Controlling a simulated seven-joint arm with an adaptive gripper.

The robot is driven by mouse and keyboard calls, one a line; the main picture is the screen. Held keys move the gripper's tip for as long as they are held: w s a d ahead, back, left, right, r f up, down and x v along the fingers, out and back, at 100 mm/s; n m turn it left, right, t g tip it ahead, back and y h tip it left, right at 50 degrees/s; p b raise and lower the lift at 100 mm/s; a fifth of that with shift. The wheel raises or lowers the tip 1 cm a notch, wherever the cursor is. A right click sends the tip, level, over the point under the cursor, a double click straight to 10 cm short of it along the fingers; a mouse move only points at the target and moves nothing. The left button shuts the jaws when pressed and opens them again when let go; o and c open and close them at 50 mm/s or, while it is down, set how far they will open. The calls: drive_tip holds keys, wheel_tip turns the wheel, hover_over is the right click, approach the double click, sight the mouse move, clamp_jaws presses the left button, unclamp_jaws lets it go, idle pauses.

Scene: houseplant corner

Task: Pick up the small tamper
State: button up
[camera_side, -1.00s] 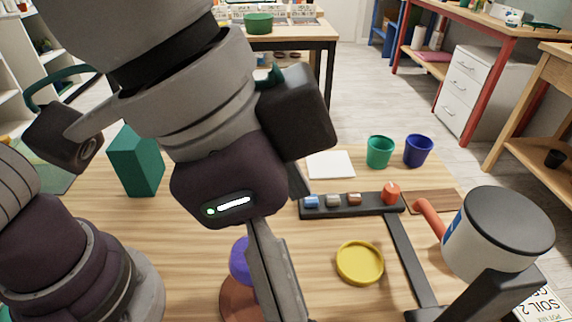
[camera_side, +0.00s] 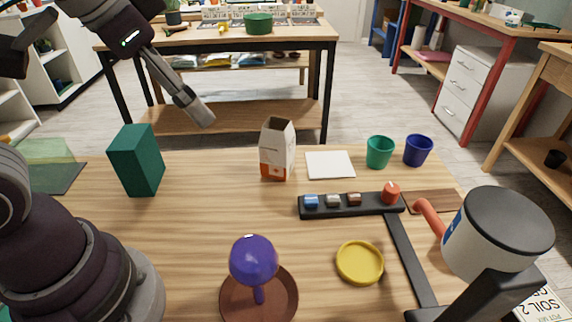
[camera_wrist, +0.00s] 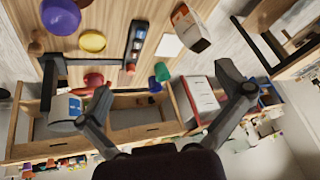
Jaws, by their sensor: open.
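No thing is plainly marked as the small tamper. A purple mushroom-shaped piece (camera_side: 253,260), with a dome on a thin stem, stands on a brown saucer (camera_side: 288,300) at the front; it also shows at the top left of the wrist view (camera_wrist: 60,16). A small orange-red knob-shaped piece (camera_side: 391,192) sits at the right end of a black rack (camera_side: 350,212). I cannot tell which is the tamper. My gripper (camera_side: 199,112) is raised beyond the table's back edge, away from both. It is open and empty, its fingers spread in the wrist view (camera_wrist: 163,82).
A carton (camera_side: 277,150), white pad (camera_side: 330,165), green cup (camera_side: 379,152) and blue cup (camera_side: 418,150) line the back. A green block (camera_side: 136,162) stands left, a yellow dish (camera_side: 360,262) front centre. The table's middle left is clear.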

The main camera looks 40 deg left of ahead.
drive_tip(key=s+a+f+n, duration=0.2)
drive_tip(key=a+f, duration=0.2)
drive_tip(key=shift+f+n+h, duration=0.25)
drive_tip(key=shift+n+h, duration=0.05)
drive_tip(key=c, duration=0.6)
drive_tip(key=shift+c, duration=0.2)
drive_tip(key=w+d+f+m+g+h, duration=0.25)
drive_tip(key=d+m, duration=0.35)
drive_tip(key=d, duration=0.3)
drive_tip(key=w+d+f+m+g+h, duration=0.1)
drive_tip(key=w+d+m, duration=0.4)
drive_tip(key=d, duration=0.4)
drive_tip(key=s+d+f+m, duration=0.1)
drive_tip(key=d+f+m, duration=0.1)
drive_tip(key=d+f, duration=0.2)
drive_tip(key=s+d+f+m+g, duration=0.1)
drive_tip(key=d+f, duration=0.3)
drive_tip(key=f, duration=0.1)
drive_tip(key=s+d+f+m+h, duration=0.1)
drive_tip(key=d+f+m, duration=0.1)
drive_tip(key=d+f, duration=0.2)
drive_tip(key=shift+s+d+f+m+g, duration=0.25)
drive_tip(key=shift+f+m+g, duration=0.1)
drive_tip(key=shift+f, duration=0.25)
